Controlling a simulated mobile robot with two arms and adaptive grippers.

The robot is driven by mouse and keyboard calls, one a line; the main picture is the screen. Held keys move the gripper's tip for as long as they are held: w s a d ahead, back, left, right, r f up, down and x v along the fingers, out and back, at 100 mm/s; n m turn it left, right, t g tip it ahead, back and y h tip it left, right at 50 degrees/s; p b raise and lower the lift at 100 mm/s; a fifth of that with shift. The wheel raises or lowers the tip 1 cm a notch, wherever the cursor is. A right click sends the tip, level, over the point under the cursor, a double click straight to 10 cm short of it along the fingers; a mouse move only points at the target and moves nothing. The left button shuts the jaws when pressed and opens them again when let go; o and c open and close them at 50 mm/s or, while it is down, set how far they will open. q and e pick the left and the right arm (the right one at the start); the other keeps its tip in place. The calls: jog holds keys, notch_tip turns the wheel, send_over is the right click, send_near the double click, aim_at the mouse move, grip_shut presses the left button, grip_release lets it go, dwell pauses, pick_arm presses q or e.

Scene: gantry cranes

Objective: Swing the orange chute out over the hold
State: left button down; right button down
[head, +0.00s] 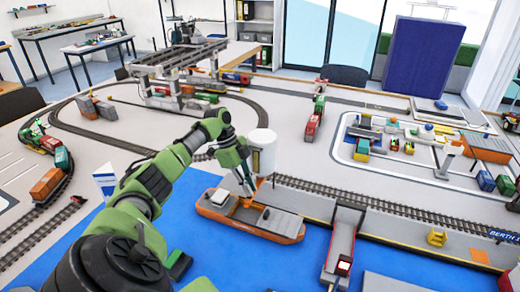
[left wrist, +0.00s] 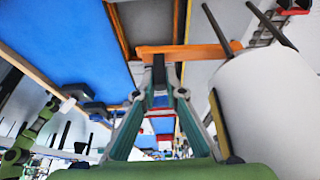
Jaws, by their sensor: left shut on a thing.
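The orange chute (left wrist: 205,50) shows in the left wrist view as an orange bar across the fingertips, beside a white cylindrical silo. My left gripper (left wrist: 158,88) is shut on it; the exact contact is partly hidden by the fingers. In the head view my left gripper (head: 246,182) reaches down next to the white silo (head: 263,150), above the orange ship (head: 225,219). The ship lies on the blue water at the quay. Its hold (head: 275,220) is partly open to view, right of the gripper. The chute is hard to make out there. My right gripper is not in view.
A railway track (head: 370,203) runs along the quay right of the silo. A grey and red crane-like structure (head: 343,240) stands right of the ship. A grey gantry (head: 180,60) stands behind. Trains (head: 48,180) stand on the left loop. Blue water (head: 215,265) is open in front.

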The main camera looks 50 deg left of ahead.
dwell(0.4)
pick_arm(q)
jog(key=c, duration=2.1)
grip_release()
jog(key=shift+a, duration=0.1)
jog(key=shift+r, duration=0.2)
jog(key=v, duration=1.1)
jog(key=shift+s+a+r, duration=0.15)
jog(key=shift+r, duration=0.2)
